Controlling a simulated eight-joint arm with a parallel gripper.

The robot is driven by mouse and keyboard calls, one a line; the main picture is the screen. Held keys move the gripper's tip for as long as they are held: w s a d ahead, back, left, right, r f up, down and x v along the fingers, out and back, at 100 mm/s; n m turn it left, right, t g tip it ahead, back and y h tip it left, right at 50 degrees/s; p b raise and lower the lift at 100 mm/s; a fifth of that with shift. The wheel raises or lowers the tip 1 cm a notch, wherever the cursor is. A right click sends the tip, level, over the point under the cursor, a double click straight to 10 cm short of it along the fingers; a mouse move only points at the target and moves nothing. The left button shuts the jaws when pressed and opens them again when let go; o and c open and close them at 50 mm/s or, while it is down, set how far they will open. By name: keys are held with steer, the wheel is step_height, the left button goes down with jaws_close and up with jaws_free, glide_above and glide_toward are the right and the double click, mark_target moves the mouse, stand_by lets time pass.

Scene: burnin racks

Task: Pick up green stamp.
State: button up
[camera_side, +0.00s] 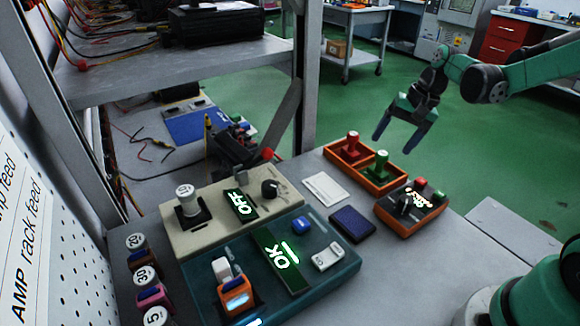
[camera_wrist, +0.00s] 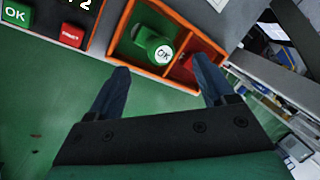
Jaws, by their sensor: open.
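The green stamp (camera_side: 379,166) stands upright in the near compartment of an orange tray (camera_side: 386,187). In the wrist view the green stamp (camera_wrist: 154,46) shows its white "OK" top, with the orange tray (camera_wrist: 185,86) around it. A red stamp (camera_side: 352,146) stands in the tray's other compartment. My gripper (camera_side: 397,140) is open and empty, to the right of the tray and apart from the stamp. In the wrist view my gripper (camera_wrist: 160,85) shows two blue fingers spread apart, with the stamp beyond the gap between them.
A small device (camera_side: 411,208) with red and green buttons sits beside the tray. A white pad (camera_side: 325,189) and a dark blue pad (camera_side: 352,224) lie to its left. A teal tester (camera_side: 325,268) and a beige tester (camera_side: 180,232) fill the bench's left. Open floor lies behind the bench.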

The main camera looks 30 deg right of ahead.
mark_target(385, 153)
steer(key=shift+x, duration=2.65)
jaws_close()
